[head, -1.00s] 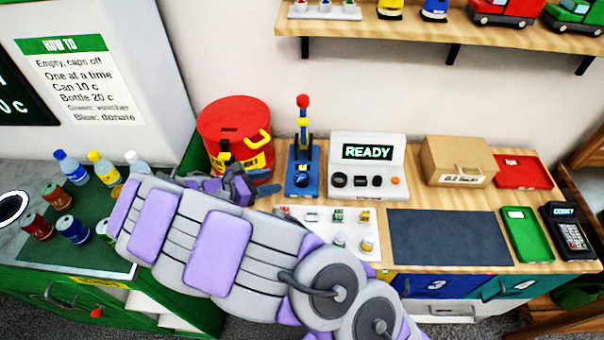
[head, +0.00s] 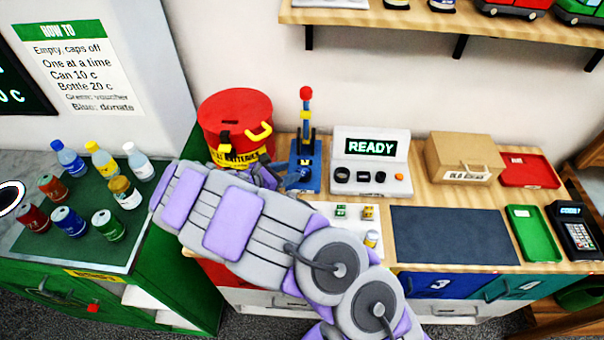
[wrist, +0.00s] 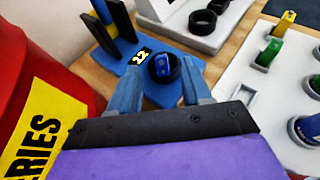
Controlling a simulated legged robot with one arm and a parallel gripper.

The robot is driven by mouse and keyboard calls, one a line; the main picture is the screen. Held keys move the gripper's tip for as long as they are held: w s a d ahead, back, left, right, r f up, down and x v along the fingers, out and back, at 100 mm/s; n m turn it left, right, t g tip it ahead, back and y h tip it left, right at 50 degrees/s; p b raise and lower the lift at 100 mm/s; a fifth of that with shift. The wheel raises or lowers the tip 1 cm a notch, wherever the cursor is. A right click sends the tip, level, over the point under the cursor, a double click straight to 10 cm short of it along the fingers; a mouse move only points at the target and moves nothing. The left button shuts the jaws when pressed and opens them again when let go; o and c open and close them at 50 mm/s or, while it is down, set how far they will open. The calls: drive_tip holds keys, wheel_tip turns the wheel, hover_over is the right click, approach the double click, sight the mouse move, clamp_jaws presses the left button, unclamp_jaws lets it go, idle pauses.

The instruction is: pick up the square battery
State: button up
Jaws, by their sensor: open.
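My gripper (wrist: 160,74) is open, its two blue-grey fingers apart in the wrist view; in the head view it (head: 285,178) is between the red drum and the blue lever stand. A black ring with a small blue piece inside (wrist: 162,67) shows between and beyond the fingertips, at the blue stand's base (wrist: 148,90). A white tray (wrist: 228,125) at right in the wrist view holds a yellow block (wrist: 285,22), a green block (wrist: 269,52) and rounder pieces; one slot is empty. I cannot tell which piece is the square battery. My arm hides part of the tray in the head view.
The red battery drum (head: 235,118) stands close left of my gripper. The blue stand's upright lever (head: 305,110) is beyond it. A READY device (head: 370,160) stands to the right. The dark mat (head: 452,236) is bare. Bottles and cans stand on the green counter (head: 95,250).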

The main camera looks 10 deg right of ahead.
sight(299, 169)
drive_tip(key=shift+w+f, duration=0.15)
drive_tip(key=b+x, duration=0.1)
drive_tip(key=x, duration=0.4)
drive_tip(key=shift+d+b, duration=0.35)
drive_tip(key=shift+b, duration=0.05)
drive_tip(key=shift+a, duration=0.4)
drive_tip(key=c, duration=0.4)
drive_tip(key=shift+d, duration=0.15)
clamp_jaws()
